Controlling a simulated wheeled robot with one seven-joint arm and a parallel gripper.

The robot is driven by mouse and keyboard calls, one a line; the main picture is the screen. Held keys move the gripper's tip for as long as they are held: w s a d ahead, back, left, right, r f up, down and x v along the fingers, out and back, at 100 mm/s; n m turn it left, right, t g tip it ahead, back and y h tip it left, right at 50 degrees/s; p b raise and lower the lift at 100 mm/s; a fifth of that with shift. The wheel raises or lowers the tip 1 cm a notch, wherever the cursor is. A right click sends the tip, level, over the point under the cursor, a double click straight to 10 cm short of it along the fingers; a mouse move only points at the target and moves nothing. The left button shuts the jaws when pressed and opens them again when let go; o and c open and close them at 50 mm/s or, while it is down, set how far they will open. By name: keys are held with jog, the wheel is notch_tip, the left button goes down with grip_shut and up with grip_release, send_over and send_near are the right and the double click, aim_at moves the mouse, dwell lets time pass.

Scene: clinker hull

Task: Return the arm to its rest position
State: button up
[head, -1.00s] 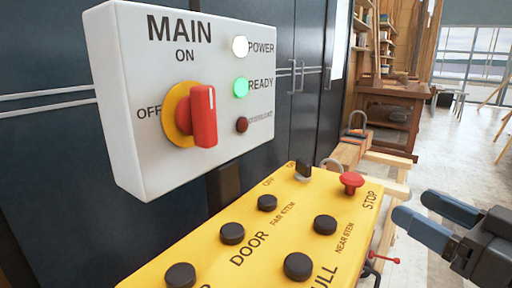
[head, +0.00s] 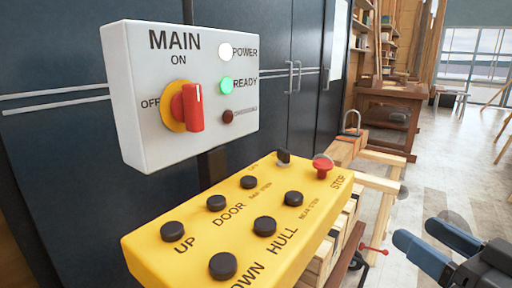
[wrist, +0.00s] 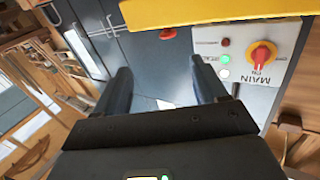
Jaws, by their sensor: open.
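My gripper (head: 432,238) is at the lower right of the head view, its two blue-grey fingers apart with nothing between them. It is to the right of the yellow control box and clear of it. In the wrist view my gripper (wrist: 158,88) also shows two spread, empty fingers. Most of my arm is outside the head view.
A yellow control box (head: 150,247) with black buttons and a red stop knob is in front. The white MAIN panel (head: 140,100) has its red switch (head: 193,107) turned to ON, with POWER and READY lit. A wooden bench (head: 385,115) stands behind. Floor at right is clear.

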jog(key=s+a+f+m+g+h+p, duration=0.15)
jog(key=s+f+m+h, duration=0.45)
jog(key=s+f, duration=0.8)
jog(key=s+a+r+n+p, duration=0.1)
jog(key=s+r+n+p, duration=0.1)
jog(key=s, duration=1.7)
jog(key=shift+r+h+p, duration=0.3)
jog(key=shift+r+p, duration=0.1)
jog(key=shift+a, duration=0.1)
